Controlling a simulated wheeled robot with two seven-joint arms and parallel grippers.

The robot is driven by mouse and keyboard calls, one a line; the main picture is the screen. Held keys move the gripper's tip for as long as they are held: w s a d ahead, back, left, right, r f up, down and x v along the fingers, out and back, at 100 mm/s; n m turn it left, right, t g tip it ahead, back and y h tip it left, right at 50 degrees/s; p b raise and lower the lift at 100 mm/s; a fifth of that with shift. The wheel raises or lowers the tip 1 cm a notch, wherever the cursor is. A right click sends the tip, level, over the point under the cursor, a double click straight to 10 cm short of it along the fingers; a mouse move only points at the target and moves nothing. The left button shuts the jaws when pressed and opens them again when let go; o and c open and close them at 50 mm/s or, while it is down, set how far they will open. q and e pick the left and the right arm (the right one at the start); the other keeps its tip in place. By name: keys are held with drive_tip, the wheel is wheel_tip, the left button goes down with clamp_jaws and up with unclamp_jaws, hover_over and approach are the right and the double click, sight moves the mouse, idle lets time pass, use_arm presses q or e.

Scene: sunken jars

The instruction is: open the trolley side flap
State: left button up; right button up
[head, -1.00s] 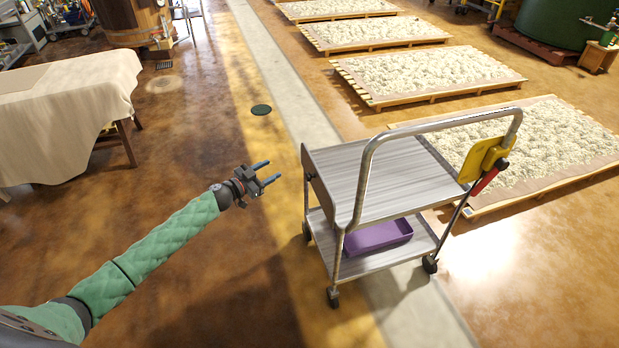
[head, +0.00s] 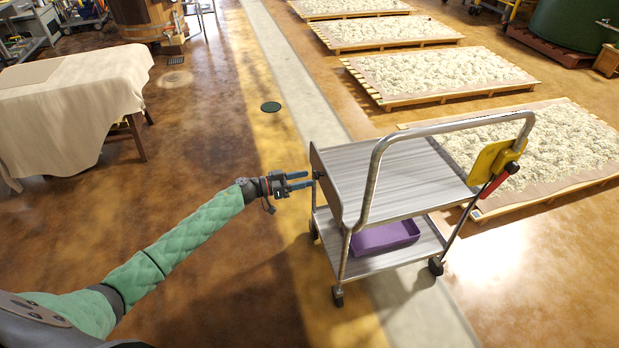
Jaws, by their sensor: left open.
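The metal trolley (head: 405,175) stands right of centre, with a ribbed top shelf and a lower shelf. Its side flap (head: 331,200) is a narrow panel hanging down along the left edge of the top shelf. A small dark part (head: 319,174) sits on the flap's outer face near its far end. My left gripper (head: 305,181) is open and empty, its fingers pointing right at that dark part. The fingertips are very close to it; I cannot tell whether they touch. My right gripper is not in view.
A purple tray (head: 385,238) lies on the lower shelf. A cloth-covered table (head: 75,115) stands left. Pallets of pale material (head: 530,145) lie behind. The floor left of the trolley is clear.

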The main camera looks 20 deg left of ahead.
use_arm(q)
drive_tip(key=shift+x, duration=1.25)
drive_tip(key=shift+c, duration=0.4)
clamp_jaws()
